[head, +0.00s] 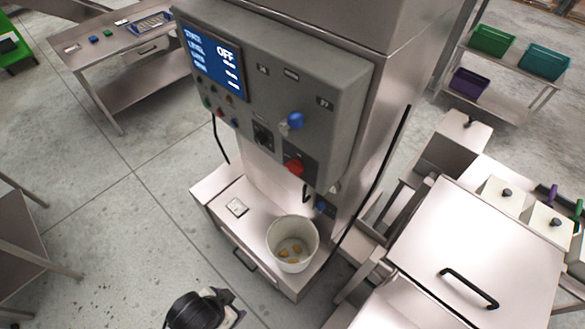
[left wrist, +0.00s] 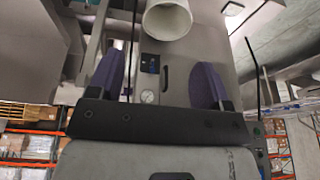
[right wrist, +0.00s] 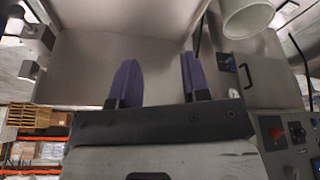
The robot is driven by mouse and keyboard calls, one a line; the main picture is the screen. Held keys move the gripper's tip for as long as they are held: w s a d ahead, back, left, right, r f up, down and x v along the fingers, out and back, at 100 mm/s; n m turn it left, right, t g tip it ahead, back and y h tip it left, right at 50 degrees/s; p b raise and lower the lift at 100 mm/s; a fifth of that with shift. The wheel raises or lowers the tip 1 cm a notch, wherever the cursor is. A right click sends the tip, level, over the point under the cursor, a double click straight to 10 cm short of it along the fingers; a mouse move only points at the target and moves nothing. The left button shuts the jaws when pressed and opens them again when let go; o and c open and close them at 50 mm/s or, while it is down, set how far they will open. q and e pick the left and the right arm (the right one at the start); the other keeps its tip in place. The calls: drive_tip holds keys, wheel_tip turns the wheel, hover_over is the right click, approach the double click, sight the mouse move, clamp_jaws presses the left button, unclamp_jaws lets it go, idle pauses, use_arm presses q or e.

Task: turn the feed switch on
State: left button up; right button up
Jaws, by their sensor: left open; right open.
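The grey control panel (head: 280,90) hangs on the steel machine. Its blue screen (head: 213,62) reads OFF at the top. Below are a black switch (head: 262,135), a blue knob (head: 293,121), a red knob (head: 293,167) and several small buttons. The labels are too small to read, so I cannot tell which control is the feed switch. The red knob also shows in the right wrist view (right wrist: 277,133). My left gripper (left wrist: 158,78) is open and empty, with purple fingers wide apart. My right gripper (right wrist: 160,76) is open and empty.
A white bucket (head: 292,254) with a few yellowish pieces stands on the ledge below the panel. A black cable (head: 378,170) runs down the machine's right side. A steel box with a black handle (head: 470,289) is at lower right. Floor is open at left.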

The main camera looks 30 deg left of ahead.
use_arm(q)
drive_tip(key=shift+o, duration=0.7)
drive_tip(key=shift+w+f+b, duration=0.25)
drive_tip(key=shift+w+b, duration=0.05)
drive_tip(key=shift+b, duration=0.05)
drive_tip(key=shift+o, duration=0.5)
drive_tip(key=w+a+f+t+b, duration=0.1)
drive_tip(key=w+f+t+b, duration=0.1)
drive_tip(key=w+b, duration=0.3)
drive_tip(key=shift+w, duration=0.7)
drive_tip(key=w+a+f+n+t+y+b, duration=0.35)
drive_tip(key=w+a+t+y+b, duration=0.3)
drive_tip(key=w+a, duration=0.9)
drive_tip(key=m+t+h, duration=0.4)
drive_tip(key=t+h, duration=0.6)
drive_tip(key=h, duration=0.2)
approach(292, 171)
drive_tip(key=p+x, duration=0.2)
drive_tip(key=x, duration=0.6)
drive_tip(key=shift+w+a+f, duration=0.1)
drive_tip(key=shift+w+f, duration=0.05)
drive_tip(key=shift+w, duration=0.15)
drive_tip(key=shift+w+r, duration=0.2)
drive_tip(key=shift+w, duration=0.5)
